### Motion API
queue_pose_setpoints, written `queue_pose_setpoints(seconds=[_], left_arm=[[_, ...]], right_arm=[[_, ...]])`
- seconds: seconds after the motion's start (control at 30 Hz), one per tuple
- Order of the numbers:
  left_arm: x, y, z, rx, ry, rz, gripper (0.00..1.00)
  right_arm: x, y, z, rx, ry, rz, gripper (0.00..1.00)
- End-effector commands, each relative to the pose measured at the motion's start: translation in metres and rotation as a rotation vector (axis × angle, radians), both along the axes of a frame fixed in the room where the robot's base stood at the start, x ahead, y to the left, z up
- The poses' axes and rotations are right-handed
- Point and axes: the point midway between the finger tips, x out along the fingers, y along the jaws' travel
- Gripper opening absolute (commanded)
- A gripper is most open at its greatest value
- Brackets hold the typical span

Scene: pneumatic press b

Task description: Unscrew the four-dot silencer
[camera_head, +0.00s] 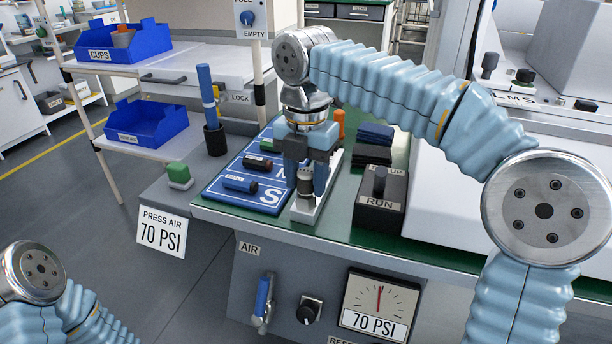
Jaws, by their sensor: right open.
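My right gripper (306,180) points straight down over a pale metal manifold block (306,213) on the green bench. Its fingers are open on either side of a short grey-and-dark cylindrical fitting (305,184), which stands upright on the block's near end. Whether the fingers touch the fitting is unclear. An orange part (340,117) shows behind the gripper, partly hidden. Dot marks are too small to read, so I cannot tell which fitting is the four-dot silencer. My left gripper is out of view.
A RUN switch box (379,205) and dark stacked pads (372,150) stand to the right. A green button (178,172) and a blue-handled tool in a holder (214,140) are left.

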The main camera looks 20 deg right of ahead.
Motion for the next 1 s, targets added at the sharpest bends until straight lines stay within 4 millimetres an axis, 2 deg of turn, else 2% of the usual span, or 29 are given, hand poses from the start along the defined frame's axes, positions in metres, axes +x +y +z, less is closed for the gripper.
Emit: queue_pose_setpoints(seconds=[0.2, 0.37, 0.6, 0.8, 0.93, 1.0], left_arm=[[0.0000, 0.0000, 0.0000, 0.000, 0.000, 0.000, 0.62], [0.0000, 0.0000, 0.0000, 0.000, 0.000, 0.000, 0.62], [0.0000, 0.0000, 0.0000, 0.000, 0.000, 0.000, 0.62], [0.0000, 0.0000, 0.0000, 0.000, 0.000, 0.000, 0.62], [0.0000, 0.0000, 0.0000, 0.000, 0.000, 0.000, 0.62], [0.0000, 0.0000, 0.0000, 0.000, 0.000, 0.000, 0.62]], right_arm=[[0.0001, 0.0006, 0.0005, 0.000, -0.001, -0.452, 0.45], [0.0003, 0.0003, 0.0003, -0.001, -0.001, -0.644, 0.45], [0.0003, 0.0002, 0.0002, -0.001, -0.001, -0.666, 0.44], [0.0002, 0.0002, 0.0001, 0.000, 0.000, -0.665, 0.14], [0.0003, 0.0002, 0.0001, 0.000, 0.000, -0.636, 0.14], [0.0003, 0.0000, 0.0001, -0.001, 0.000, -0.548, 0.14]])
